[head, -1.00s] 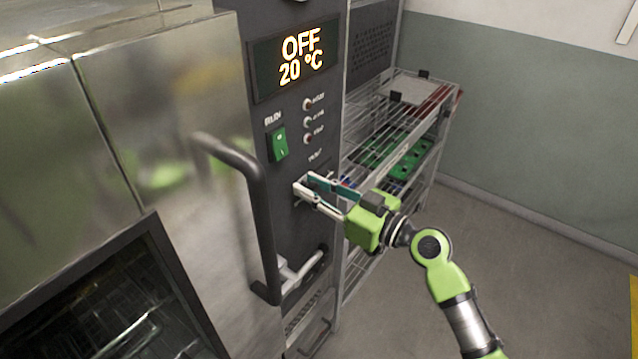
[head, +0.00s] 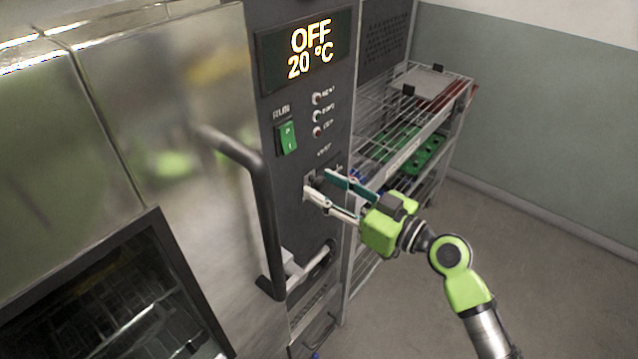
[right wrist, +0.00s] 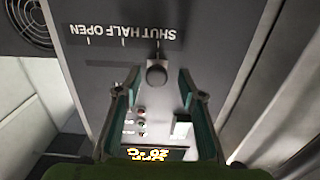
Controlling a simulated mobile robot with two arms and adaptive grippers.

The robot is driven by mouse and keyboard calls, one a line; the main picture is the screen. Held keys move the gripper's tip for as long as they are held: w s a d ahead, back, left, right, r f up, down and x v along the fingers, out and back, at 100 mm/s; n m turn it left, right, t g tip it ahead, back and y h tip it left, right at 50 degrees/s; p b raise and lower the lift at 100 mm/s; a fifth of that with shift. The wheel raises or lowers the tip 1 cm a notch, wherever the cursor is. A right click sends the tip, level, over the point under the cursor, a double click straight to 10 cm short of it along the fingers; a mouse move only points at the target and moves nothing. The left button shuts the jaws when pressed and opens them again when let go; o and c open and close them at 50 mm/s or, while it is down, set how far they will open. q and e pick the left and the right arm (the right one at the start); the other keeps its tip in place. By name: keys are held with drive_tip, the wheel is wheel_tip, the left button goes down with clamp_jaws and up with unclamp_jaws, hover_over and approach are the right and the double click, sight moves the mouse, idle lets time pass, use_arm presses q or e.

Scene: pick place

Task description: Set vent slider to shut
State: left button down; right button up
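The vent slider is a dark round knob (right wrist: 157,74) on the oven's front panel; part of it shows between my fingers in the head view (head: 318,184). In the upside-down right wrist view, it stands at the rightmost mark of the SHUT HALF OPEN label (right wrist: 122,32), which appears to be the SHUT end. My right gripper (head: 318,185) is at the panel. Its fingers are open on either side of the knob, with a gap on each side in the right wrist view (right wrist: 158,76). My left gripper is not in view.
The display (head: 311,48) reads OFF and 20 °C. A green RUN switch (head: 287,137) and small round lamps (head: 317,116) sit above the slider. A thick door handle (head: 262,205) stands out left of the gripper. A wire rack (head: 425,95) stands to the right.

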drive_tip(key=v, duration=1)
